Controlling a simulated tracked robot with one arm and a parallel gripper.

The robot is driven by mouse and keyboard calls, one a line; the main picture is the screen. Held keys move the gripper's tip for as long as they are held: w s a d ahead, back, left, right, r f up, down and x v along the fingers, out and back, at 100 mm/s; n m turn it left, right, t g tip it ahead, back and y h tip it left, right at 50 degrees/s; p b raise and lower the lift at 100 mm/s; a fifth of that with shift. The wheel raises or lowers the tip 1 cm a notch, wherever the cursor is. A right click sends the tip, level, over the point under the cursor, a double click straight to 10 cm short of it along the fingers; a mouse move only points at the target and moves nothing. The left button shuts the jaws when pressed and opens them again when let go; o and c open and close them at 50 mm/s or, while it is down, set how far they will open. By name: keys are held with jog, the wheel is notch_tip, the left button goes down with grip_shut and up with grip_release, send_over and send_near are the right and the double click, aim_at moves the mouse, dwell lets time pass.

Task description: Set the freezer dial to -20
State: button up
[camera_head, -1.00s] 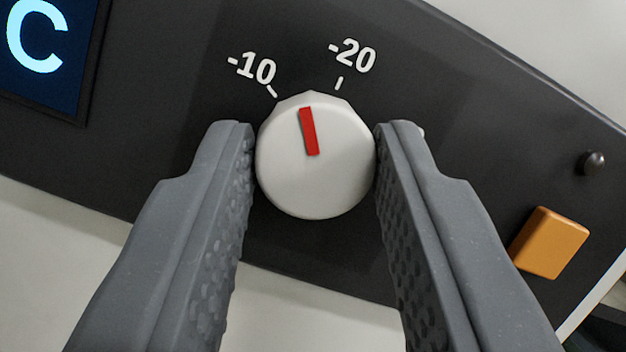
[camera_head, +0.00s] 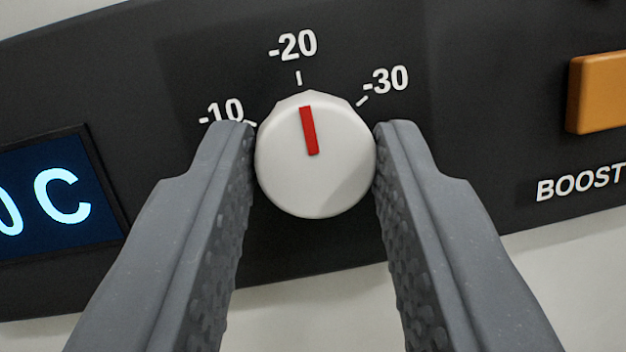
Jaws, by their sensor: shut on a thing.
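The white freezer dial (camera_head: 315,188) with a red pointer mark (camera_head: 309,130) sits in the middle of the camera_head view. My gripper (camera_head: 314,140) is shut on the dial, one grey finger against each side. The red mark points up and slightly left, in line with the tick under the -20 label (camera_head: 293,45). The -10 label (camera_head: 220,112) is to the left, partly covered by the left finger. The -30 label (camera_head: 386,80) is to the right.
The dial is on a dark panel (camera_head: 120,70). A blue display (camera_head: 50,195) showing part of "0 C" is at the left. An orange button (camera_head: 600,92) above the word BOOST is at the right. Pale surface shows below the panel.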

jog(key=shift+f, duration=0.15)
jog(key=o, duration=1)
jog(key=shift+c, duration=0.2)
jog(key=p+v, duration=0.3)
jog(key=v, duration=1)
jog(key=shift+s+f, duration=0.2)
jog(key=shift+s, duration=0.15)
